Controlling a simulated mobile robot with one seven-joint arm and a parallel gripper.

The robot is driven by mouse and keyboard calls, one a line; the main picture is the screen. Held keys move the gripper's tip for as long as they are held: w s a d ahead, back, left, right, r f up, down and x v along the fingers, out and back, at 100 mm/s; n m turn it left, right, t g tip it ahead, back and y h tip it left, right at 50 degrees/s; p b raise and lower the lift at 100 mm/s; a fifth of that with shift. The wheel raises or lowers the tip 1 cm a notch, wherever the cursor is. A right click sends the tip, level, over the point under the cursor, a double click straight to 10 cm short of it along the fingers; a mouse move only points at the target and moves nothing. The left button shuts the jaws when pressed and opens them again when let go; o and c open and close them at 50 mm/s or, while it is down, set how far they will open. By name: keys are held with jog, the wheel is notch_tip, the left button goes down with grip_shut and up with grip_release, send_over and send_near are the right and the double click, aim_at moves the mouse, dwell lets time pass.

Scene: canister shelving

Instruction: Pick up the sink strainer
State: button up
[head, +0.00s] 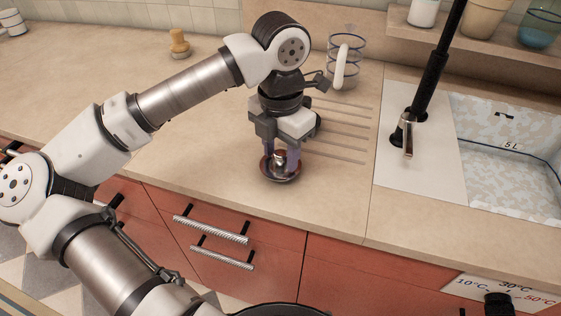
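The sink strainer (281,175) is a small, round, reddish-brown and metallic piece with a raised knob in its middle. It appears to sit on the beige countertop, left of the sink and near the front edge. My gripper (280,162) points straight down over it. Its two fingers are apart, one on the left and one on the right of the knob, with their tips low at the strainer. The fingers hide part of the strainer's rim. I see no clear contact between the fingers and the knob.
A clear glass jug (345,62) with a white handle stands behind my gripper. A black faucet (425,85) and the sink basin (512,150) are to the right. A wooden stopper-like object (179,44) stands at the back left. A shelf (455,38) holds several containers. The left counter is mostly clear.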

grip_shut()
jog(key=shift+r, duration=0.1)
